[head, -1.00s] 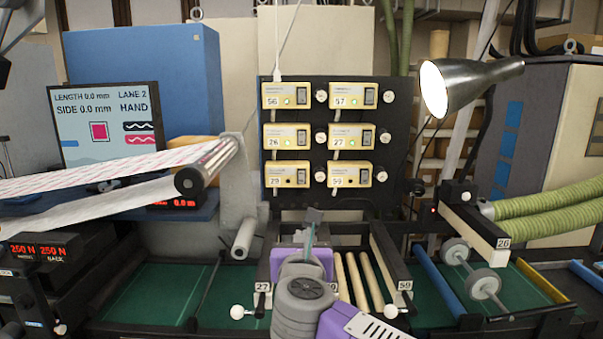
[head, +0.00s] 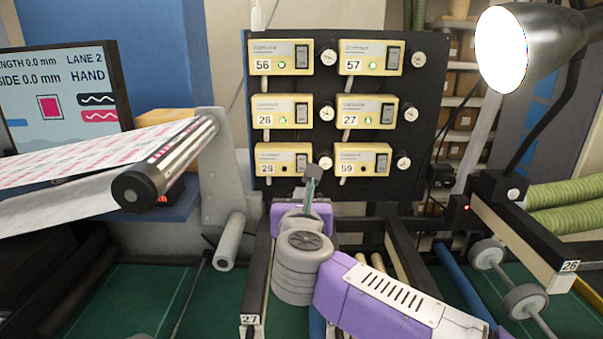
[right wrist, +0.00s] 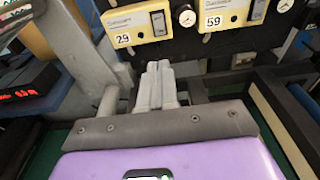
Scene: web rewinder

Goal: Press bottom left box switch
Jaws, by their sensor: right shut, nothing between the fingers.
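The bottom left box (head: 268,158), labelled 29, is a yellow box on a black panel, with a black rocker switch (head: 301,161) at its right side. Its indicator looks dark. In the right wrist view the box (right wrist: 124,28) and its switch (right wrist: 159,22) show at the top, above the fingers. My right gripper (head: 313,172) is shut and empty, its tips in front of the panel near the switch's lower right in the head view. In the right wrist view its fingertips (right wrist: 158,68) point toward the box from below and look apart from it. My left gripper is not in view.
Box 59 (head: 350,158) sits to the right, and boxes 26 (head: 268,112) and 27 (head: 355,112) are above, with green lamps lit. Gauges (head: 326,160) stick out beside the boxes. A roller (head: 170,165) with printed web is at left, a lamp (head: 530,45) at right.

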